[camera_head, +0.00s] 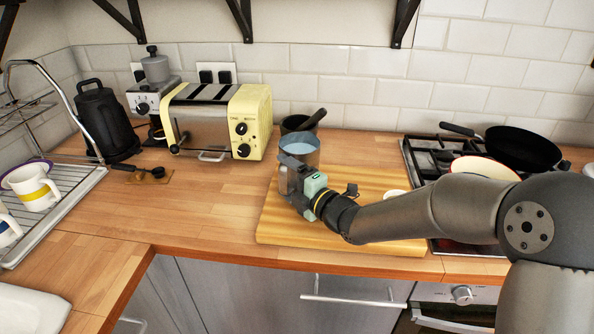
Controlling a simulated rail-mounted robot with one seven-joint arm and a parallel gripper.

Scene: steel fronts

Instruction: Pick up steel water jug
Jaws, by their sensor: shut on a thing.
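The steel water jug (307,148) is a grey, bluish-topped cylinder near the back left of the wooden board (275,222). It looks upright. My gripper (290,170) reaches in from the right and is shut on the jug, with the fingers at its side. The gripper body hides the lower front of the jug. I cannot tell whether its base touches the board.
A dark mortar with a pestle (312,119) stands close behind the jug. A yellow toaster (250,125) is to the left. A hob with a black pan (520,147) is at the right.

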